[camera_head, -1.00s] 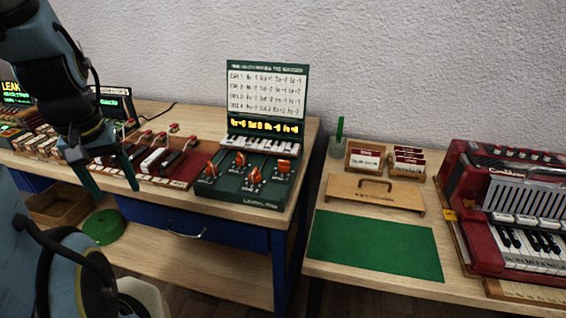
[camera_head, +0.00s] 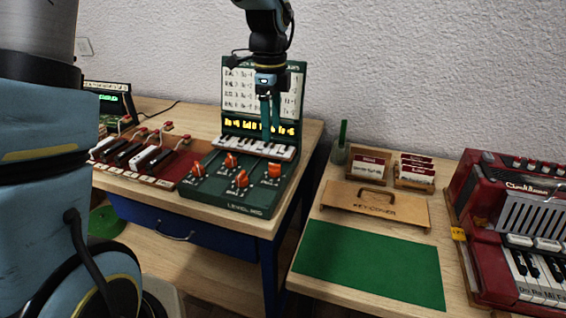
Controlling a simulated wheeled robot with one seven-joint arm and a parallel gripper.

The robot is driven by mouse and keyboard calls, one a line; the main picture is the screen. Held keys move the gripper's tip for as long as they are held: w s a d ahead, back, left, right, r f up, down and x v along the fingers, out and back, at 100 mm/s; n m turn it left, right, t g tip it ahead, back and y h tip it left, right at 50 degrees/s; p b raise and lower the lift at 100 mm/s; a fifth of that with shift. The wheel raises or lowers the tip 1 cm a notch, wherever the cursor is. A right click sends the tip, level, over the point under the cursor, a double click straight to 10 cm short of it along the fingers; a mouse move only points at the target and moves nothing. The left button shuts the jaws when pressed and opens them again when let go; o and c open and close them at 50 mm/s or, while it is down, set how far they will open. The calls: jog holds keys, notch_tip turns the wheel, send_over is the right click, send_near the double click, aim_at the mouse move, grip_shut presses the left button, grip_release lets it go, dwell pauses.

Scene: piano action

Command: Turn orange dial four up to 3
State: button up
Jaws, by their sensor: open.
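A green console (camera_head: 228,200) on the wooden bench holds several orange dials. The rightmost orange dial (camera_head: 274,170) is at the right edge of the console's top. The others are the far left dial (camera_head: 198,169), the back middle dial (camera_head: 231,160) and the front middle dial (camera_head: 241,179). Their labels and pointer settings are too small to read, so I cannot tell which is four. My gripper (camera_head: 270,136) points down, open and empty, above and behind the rightmost dial, apart from it. It hides part of the console's yellow-lettered display (camera_head: 245,126) and white chart (camera_head: 240,90).
A small keyboard (camera_head: 240,145) crosses the console behind the dials. A red key board (camera_head: 140,158) lies to its left. On the right table are a green mat (camera_head: 370,262), a wooden key cover (camera_head: 375,207), card holders (camera_head: 415,172) and a red accordion (camera_head: 510,200).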

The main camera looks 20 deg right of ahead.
aim_at(274, 165)
jog(key=f, duration=0.3)
jog(key=f+p, duration=0.1)
jog(key=f, duration=0.3)
jog(key=f+p, duration=0.1)
jog(key=f, duration=0.2)
jog(key=shift+s+d+f, duration=0.1)
jog(key=shift+d+f, duration=0.15)
jog(key=shift+f, duration=0.1)
jog(key=shift+c, duration=0.2)
grip_shut()
